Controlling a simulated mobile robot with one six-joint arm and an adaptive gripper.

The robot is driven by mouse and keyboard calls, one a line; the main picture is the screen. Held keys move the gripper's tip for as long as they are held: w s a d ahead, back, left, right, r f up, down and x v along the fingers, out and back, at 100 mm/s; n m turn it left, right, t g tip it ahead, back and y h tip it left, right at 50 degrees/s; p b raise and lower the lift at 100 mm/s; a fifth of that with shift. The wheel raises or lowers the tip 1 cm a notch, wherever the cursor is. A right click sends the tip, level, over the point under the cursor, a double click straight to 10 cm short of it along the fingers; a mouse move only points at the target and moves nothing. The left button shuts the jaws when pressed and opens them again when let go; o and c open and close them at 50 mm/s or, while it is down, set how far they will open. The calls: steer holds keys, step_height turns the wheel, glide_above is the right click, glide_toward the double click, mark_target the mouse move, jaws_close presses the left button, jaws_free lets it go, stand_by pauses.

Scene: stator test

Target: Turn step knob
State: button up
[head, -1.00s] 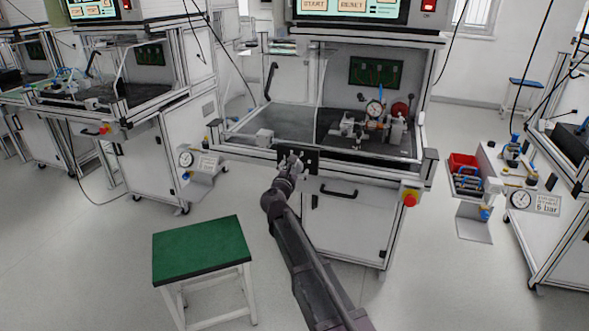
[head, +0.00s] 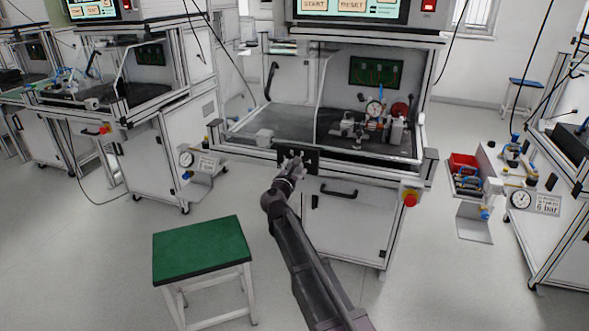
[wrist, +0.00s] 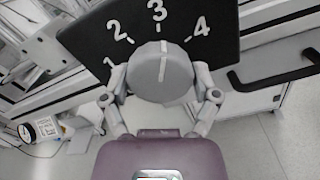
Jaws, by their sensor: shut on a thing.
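The step knob (wrist: 160,72) is a round grey knob with a white pointer line, on a black plate (wrist: 225,30) with white numbers 1 to 4. In the wrist view the line points up at the 3. My gripper (wrist: 160,85) is shut on the knob, with one finger on each side of it. In the head view my gripper (head: 291,163) reaches the black plate (head: 312,160) on the front rail of the middle test bench and hides most of the knob.
A dark door handle (head: 338,190) is just right of and below the plate. A green-topped stool (head: 200,248) stands at the front left. Floor to the right of my arm is clear.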

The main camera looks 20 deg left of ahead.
steer(key=m, duration=0.4)
steer(key=shift+a+m, duration=0.1)
steer(key=shift+m, duration=1.6)
steer(key=o, duration=1)
steer(key=shift+c, duration=0.2)
steer(key=s, duration=1.2)
